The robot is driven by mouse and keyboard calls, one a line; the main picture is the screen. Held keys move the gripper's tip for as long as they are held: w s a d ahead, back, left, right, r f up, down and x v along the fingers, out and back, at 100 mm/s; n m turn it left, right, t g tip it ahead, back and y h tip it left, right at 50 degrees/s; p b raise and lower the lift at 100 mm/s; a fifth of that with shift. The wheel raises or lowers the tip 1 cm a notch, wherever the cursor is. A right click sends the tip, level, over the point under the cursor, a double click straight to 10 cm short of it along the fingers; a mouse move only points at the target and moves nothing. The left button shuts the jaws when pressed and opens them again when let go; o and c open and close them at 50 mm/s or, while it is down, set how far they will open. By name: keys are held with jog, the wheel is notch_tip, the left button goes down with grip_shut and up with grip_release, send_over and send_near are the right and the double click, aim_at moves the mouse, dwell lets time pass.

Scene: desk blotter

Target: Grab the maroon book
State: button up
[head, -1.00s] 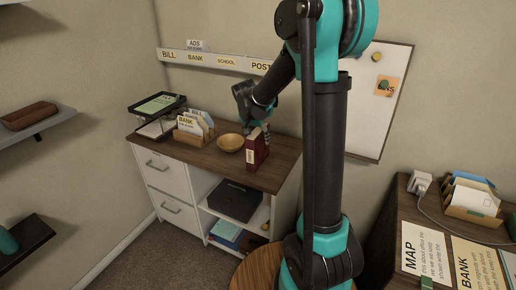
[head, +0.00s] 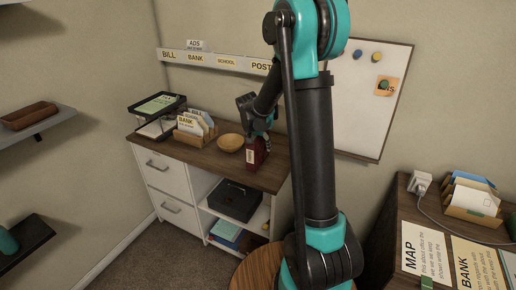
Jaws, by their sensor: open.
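The maroon book (head: 256,154) stands upright on the brown top of the white cabinet, just right of the wooden bowl. My gripper (head: 259,136) is at the top of the book, coming from above, and covers its upper part. The jaws are open. The fingertips are small and dark here, and I cannot tell whether they touch the book.
The wooden bowl (head: 230,143) is close on the book's left. A letter holder with cards (head: 193,127) and a black paper tray (head: 157,112) stand farther left. The cabinet top (head: 203,157) is clear in front of the bowl.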

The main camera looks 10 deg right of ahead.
jog(key=shift+f, duration=0.1)
grip_shut()
dwell(0.4)
